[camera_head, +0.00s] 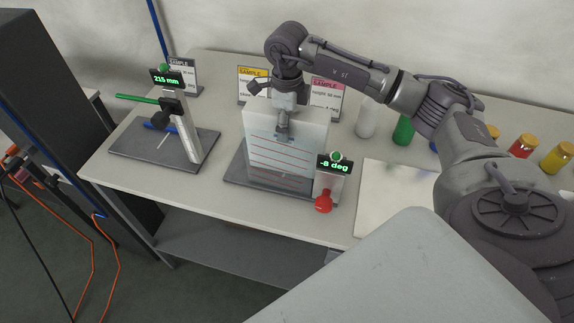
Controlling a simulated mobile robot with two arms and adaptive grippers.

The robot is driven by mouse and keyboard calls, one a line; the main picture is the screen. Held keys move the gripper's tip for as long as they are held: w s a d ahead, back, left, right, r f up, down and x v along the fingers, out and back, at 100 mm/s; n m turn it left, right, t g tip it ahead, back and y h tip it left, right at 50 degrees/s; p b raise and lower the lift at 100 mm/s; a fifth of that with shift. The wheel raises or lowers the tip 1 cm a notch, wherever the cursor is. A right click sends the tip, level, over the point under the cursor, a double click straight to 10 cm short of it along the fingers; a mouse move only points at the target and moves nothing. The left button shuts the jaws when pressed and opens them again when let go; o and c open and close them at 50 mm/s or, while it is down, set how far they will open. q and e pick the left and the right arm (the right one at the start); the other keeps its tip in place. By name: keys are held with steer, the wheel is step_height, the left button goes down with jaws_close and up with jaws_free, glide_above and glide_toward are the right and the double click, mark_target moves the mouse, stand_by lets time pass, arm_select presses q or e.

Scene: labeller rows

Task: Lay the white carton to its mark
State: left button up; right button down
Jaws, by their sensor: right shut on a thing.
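A white carton-like panel (258,148) with thin red and dark lines on its front stands nearly upright on a dark base plate (236,170) in the head view. My right gripper (283,124) reaches down over its upper edge and is shut on it near the top middle. The fingertips are small and partly merge with the white face. A post at the right front of the base carries a green-lit display (334,165) reading -8 deg, with a red knob (323,201) below it. My left gripper is not in view.
A gauge at left has a display (167,79) reading 215 mm, green and blue bars, and a dark base (128,146). Sample cards (252,76) stand behind. Several bottles and jars (403,131) line the back right. A pale board (385,193) lies right of the carton.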

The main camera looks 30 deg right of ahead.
steer(key=shift+f, duration=0.2)
stand_by(0.3)
steer(key=shift+c, duration=0.4)
jaws_free()
step_height(320, 180, up, 12)
steer(key=shift+f, duration=0.1)
